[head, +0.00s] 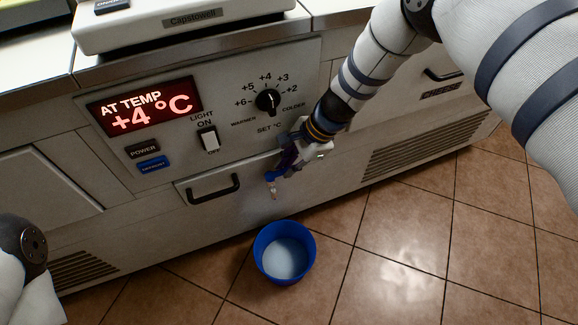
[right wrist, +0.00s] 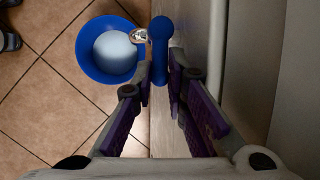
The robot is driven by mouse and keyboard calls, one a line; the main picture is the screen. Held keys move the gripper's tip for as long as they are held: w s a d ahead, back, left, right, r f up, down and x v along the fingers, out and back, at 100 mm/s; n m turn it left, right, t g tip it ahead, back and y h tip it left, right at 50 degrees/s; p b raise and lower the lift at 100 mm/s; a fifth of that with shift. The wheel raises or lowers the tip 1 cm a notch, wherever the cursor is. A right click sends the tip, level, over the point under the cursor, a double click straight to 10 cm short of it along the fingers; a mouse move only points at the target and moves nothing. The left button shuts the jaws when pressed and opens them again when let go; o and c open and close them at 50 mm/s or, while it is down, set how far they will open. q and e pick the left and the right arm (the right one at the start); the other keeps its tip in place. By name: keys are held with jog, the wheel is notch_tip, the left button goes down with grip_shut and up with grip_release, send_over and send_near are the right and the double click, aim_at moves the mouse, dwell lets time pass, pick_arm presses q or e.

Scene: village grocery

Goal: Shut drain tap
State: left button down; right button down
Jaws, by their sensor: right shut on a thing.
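The drain tap has a blue lever handle (right wrist: 160,38) and a small metal spout (right wrist: 138,36), low on the front of the refrigerated counter. In the head view the tap's blue part (head: 271,177) shows just beyond my right gripper (head: 283,170). In the right wrist view my right gripper (right wrist: 160,82) has its purple-padded fingers on both sides of the blue handle, shut on it. The handle lies lengthwise between the fingers. My left gripper is out of view; only part of my left arm shows.
A blue bucket (head: 260,262) with pale liquid stands on the tiled floor below the tap; its rim also shows in the right wrist view (right wrist: 84,66). A drawer handle (head: 213,188), control panel (head: 228,82) and vent grille (head: 425,138) are on the counter front. Floor at right is clear.

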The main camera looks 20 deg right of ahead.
jog(key=c, duration=1.6)
grip_release()
